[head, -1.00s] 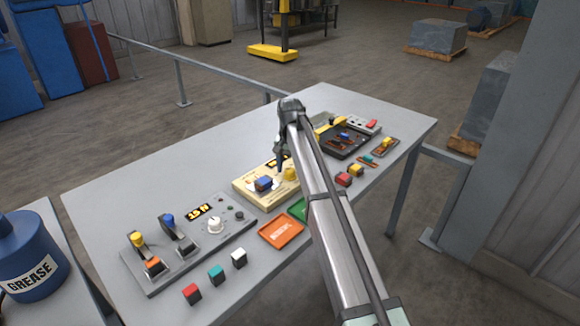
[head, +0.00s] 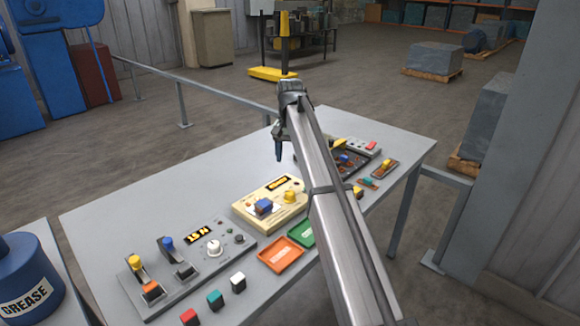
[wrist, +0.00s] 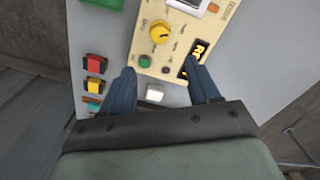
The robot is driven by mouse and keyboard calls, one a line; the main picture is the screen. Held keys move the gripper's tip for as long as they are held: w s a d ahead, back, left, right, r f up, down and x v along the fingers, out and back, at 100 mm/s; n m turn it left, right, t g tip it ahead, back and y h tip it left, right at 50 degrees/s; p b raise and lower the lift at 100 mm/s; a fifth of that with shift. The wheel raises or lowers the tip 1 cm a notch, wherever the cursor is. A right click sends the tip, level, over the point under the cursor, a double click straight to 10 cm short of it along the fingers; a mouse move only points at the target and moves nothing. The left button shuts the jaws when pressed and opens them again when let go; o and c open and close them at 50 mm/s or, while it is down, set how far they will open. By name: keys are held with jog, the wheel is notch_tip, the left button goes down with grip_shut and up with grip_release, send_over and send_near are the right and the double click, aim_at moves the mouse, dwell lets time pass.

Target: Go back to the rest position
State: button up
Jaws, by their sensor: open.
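My gripper (head: 278,152) hangs in the air above the far side of the grey table (head: 130,205), fingers pointing down. In the wrist view my gripper (wrist: 163,88) shows two blue fingers spread apart, with nothing held between them. The wrist view shows the yellow knob (wrist: 160,33) and part of the display beside the right finger. My arm hides part of the table's right half.
A grey switch panel (head: 213,262) stands at the left, with red, teal and white blocks in front. Orange (head: 281,254) and green (head: 301,233) trays lie by the cream box. A dark tray (head: 352,166) is partly behind my arm. A grease drum (head: 28,275) stands left.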

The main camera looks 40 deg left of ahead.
jog(key=shift+r, duration=0.5)
